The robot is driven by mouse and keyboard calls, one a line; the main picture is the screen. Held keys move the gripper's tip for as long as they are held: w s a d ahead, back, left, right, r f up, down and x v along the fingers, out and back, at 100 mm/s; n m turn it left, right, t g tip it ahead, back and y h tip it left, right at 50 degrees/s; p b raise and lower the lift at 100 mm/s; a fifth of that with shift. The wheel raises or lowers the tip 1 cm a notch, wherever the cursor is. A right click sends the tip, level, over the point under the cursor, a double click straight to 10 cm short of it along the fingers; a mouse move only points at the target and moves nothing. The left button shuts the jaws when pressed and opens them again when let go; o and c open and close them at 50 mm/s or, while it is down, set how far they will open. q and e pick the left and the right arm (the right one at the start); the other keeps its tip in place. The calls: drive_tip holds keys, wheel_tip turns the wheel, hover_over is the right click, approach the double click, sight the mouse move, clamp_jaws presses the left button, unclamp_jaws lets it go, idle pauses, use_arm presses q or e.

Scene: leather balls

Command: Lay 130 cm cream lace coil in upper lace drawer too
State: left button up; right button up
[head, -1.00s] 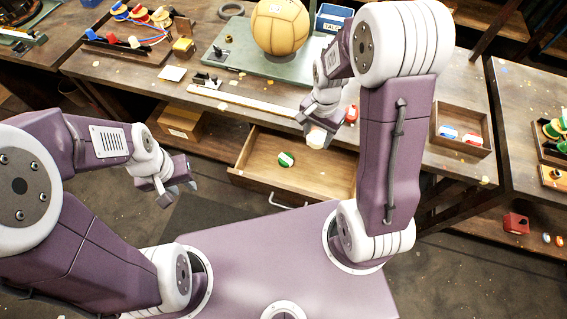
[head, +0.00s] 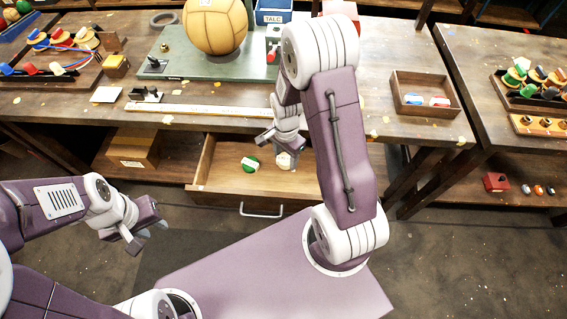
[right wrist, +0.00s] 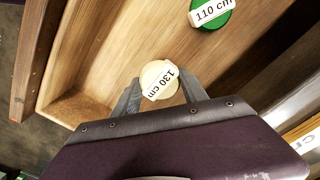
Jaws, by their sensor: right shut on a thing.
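The cream lace coil (head: 284,161), labelled 130 cm, is in my right gripper (head: 283,150). In the right wrist view the coil (right wrist: 157,78) sits between the two fingertips, which are shut on it. It is inside the outline of the open upper drawer (head: 230,196), near its right part. I cannot tell whether it touches the drawer floor. A green lace coil (head: 250,164) lies on the drawer floor to its left; it also shows in the right wrist view (right wrist: 212,12), labelled 110 cm. My left gripper (head: 147,236) is open and empty, left of the drawer.
A cardboard box (head: 135,150) stands on the shelf left of the drawer.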

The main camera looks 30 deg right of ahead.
sight(286, 159)
wheel_tip(286, 159, down, 3)
drive_tip(key=shift+s+f+b, duration=0.15)
drive_tip(key=shift+f+b, duration=0.05)
drive_tip(key=shift+b, duration=0.2)
drive_tip(key=shift+f, duration=0.15)
drive_tip(key=shift+f, duration=0.15)
drive_tip(key=o, duration=1.4)
drive_tip(key=shift+c, duration=0.2)
